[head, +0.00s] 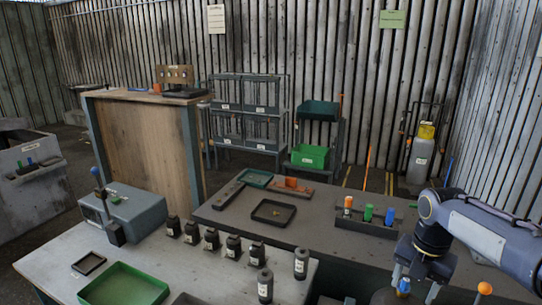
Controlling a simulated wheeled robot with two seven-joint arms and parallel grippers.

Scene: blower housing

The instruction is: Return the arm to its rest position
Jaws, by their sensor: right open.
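My right arm (490,235) comes in from the right edge, grey-white with dark joints. Its gripper (415,286) points down at the lower right, in front of the dark table. The jaws are open. My left gripper is not in view.
A dark rack (370,226) with orange, green and blue pieces stands just left of my right arm on the dark table (315,218). The light bench (205,270) holds several dark bottles and a green tray (124,286).

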